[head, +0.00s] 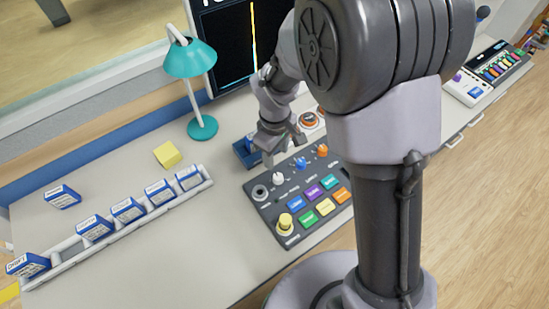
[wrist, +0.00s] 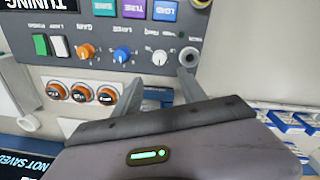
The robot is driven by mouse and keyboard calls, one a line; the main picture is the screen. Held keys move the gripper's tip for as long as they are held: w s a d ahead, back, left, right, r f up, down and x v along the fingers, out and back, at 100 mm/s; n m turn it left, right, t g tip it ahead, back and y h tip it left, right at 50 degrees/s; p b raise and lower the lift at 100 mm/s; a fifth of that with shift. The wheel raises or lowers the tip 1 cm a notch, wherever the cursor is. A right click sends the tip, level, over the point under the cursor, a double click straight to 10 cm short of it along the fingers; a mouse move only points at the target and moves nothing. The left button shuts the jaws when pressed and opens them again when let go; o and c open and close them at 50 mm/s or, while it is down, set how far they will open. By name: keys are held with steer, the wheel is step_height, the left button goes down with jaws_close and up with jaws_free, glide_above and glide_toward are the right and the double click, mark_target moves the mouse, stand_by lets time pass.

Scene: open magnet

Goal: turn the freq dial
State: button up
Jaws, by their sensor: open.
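The freq dial is a white knob (head: 278,178) on the dark control panel (head: 265,212), beside a round socket at the panel's left corner. In the wrist view, where the panel appears upside down, the freq dial (wrist: 159,57) stands between the blue knob and the socket. My gripper (head: 283,149) is open and empty, just above and behind the panel's back edge. In the wrist view its fingers (wrist: 168,82) point toward the freq dial and socket, with no visible contact.
A blue knob (head: 300,162) and an orange knob (head: 322,150) are beside the freq dial. Coloured buttons (head: 313,192) and a yellow knob (head: 285,222) are on the panel. A teal lamp (head: 190,60) and a rack of blue-white boxes (head: 127,210) stand left.

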mark_target(277, 175)
steer(key=f+b, duration=0.2)
steer(key=f, duration=0.4)
steer(key=f+b, duration=0.1)
steer(key=f, duration=0.5)
steer(key=shift+w+d+f+b, duration=0.1)
steer(key=shift+w+f+b, duration=0.1)
steer(key=shift+b, duration=0.2)
jaws_close()
